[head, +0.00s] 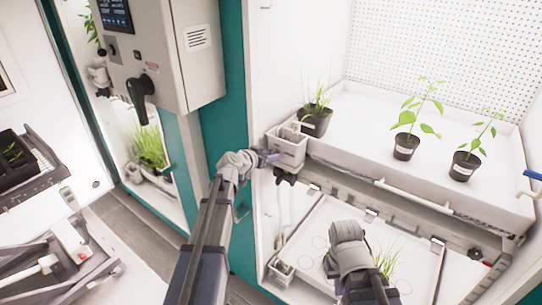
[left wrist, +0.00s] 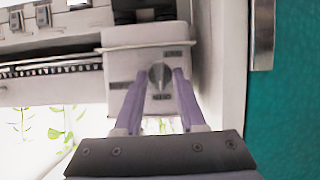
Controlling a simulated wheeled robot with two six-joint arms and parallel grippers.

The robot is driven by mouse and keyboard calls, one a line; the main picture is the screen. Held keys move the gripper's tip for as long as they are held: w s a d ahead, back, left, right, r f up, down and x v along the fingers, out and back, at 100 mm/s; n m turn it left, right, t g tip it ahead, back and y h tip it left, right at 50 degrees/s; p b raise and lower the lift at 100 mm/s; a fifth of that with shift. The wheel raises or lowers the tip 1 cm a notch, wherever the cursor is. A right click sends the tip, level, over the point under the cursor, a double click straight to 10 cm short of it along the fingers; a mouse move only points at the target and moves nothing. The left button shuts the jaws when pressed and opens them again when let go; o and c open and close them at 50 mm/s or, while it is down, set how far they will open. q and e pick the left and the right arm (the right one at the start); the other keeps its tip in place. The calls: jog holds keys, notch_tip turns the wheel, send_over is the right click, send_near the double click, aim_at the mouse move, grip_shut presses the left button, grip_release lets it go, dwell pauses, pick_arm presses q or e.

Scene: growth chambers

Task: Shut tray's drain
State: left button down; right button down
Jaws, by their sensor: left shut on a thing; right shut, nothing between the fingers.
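The white upper tray (head: 345,150) stands in the open chamber with three potted plants on it. At its front left corner is a small pale box (head: 288,150), with a dark fitting (head: 286,178) beneath. My left gripper (head: 268,156) reaches this box from the left. In the left wrist view, its purple fingers (left wrist: 160,88) are shut on a grey knob (left wrist: 160,74) on the box's labelled face (left wrist: 135,72). The small labels are too blurred to read. My right gripper (head: 348,235) is over the lower tray, apart from the drain; its fingertips are hard to make out.
A lower white tray (head: 318,228) with grass sits below. A teal post (head: 228,110) and a grey control box (head: 170,50) with a black handle (head: 141,90) stand left of the chamber. A blue-ended handle (head: 533,174) is at far right. Grey floor (head: 140,235) shows at left.

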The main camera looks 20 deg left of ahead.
pick_arm(q)
jog(key=shift+w+a+f+n+h+b, duration=0.1)
jog(key=shift+a+f+n+h+b, duration=0.1)
jog(key=shift+n+h+b, duration=1.6)
jog(key=shift+s+a+f+n+h+b, duration=0.15)
jog(key=shift+n+h+b, duration=0.9)
jog(key=shift+n, duration=1.55)
jog(key=shift+w+a+f+n+h+b, duration=0.2)
jog(key=shift+n+h+b, duration=0.75)
jog(key=shift+n+b, duration=1.05)
jog(key=shift+d+n, duration=0.15)
jog(key=shift+n, duration=0.15)
jog(key=c, duration=0.9)
grip_release()
jog(key=shift+t, duration=0.3)
jog(key=v, duration=0.8)
